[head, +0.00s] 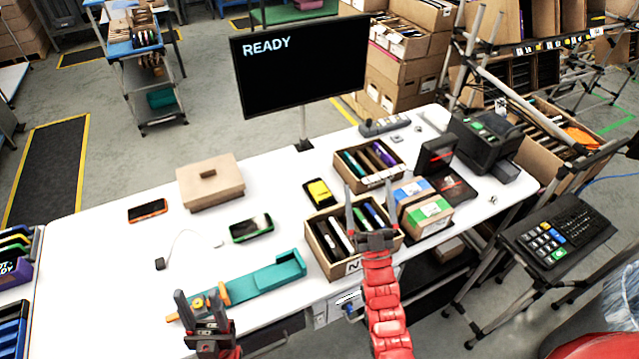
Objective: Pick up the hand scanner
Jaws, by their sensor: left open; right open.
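I cannot tell for certain which item is the hand scanner. Candidates on the white table are a black and yellow device (320,193), a black device with a green edge (251,229) and a black device with an orange edge (148,211). My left gripper (201,298) is open at the front left, by the orange end of a teal holder (277,276). My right gripper (371,195) is open over the front carton of marker-like items (323,259), right of the yellow device and apart from it. The gripper and arm hide part of that carton.
A cardboard box (211,182) and a white cable (186,234) lie on the left half. Another carton (345,174) stands behind the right gripper. Small boxes (427,214), a black printer-like machine (487,139) and a monitor (300,65) are also there. The table's left part has free room.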

